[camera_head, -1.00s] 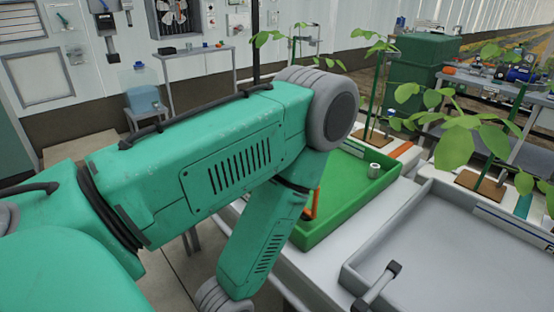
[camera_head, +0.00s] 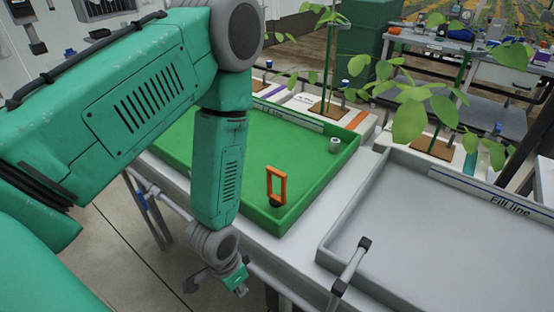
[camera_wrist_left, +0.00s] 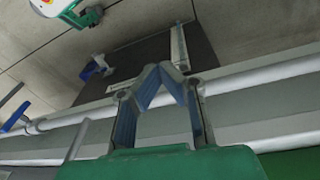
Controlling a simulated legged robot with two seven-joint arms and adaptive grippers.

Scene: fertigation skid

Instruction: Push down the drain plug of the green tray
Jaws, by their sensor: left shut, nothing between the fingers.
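The green tray (camera_head: 178,135) lies left of the middle of the bench in the head view, partly behind my left arm. An orange loop handle on a dark round base (camera_head: 276,187), which looks like the drain plug, stands upright near its front corner. A small pale cylinder (camera_head: 335,145) sits at the tray's right wall. My left gripper (camera_head: 241,290) is outside the tray, in front of and below its front edge, apart from the plug. In the left wrist view its blue-padded fingers (camera_wrist_left: 160,72) meet at the tips with nothing between them. My right gripper is not seen.
A grey tray (camera_head: 425,235) marked "Fill line" stands to the right, with a black-ended grey bar (camera_head: 350,274) at its front. Potted seedlings (camera_head: 410,118) stand behind. A pale rail (camera_head: 165,205) runs along the bench front. The space above the plug looks clear.

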